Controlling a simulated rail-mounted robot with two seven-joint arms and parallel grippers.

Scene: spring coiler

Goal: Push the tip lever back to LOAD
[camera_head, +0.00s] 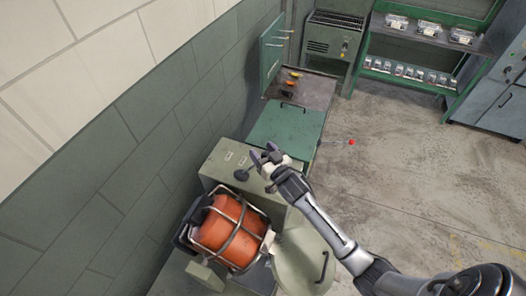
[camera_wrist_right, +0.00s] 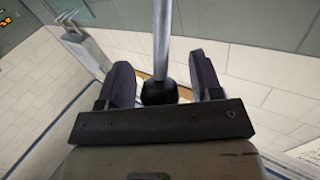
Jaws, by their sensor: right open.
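My right gripper (camera_head: 265,153) is open above the grey-green machine housing (camera_head: 222,160), its fingers toward the wall. A lever with a black ball knob (camera_head: 240,175) stands at the housing, just left of and below the fingertips in the head view. In the right wrist view, a straight grey rod (camera_wrist_right: 162,40) ends in a black ball (camera_wrist_right: 158,92) between the two spread fingers, with gaps on both sides. It looks like the same lever. Small labels on the housing are too small to read. My left gripper is not in view.
An orange drum (camera_head: 225,228) in a metal cage stands in front of the housing. A round green lid (camera_head: 302,262) is beside it. A thin rod with a red ball (camera_head: 351,142) sticks out from the green bench (camera_head: 290,128) behind. The floor at right is clear.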

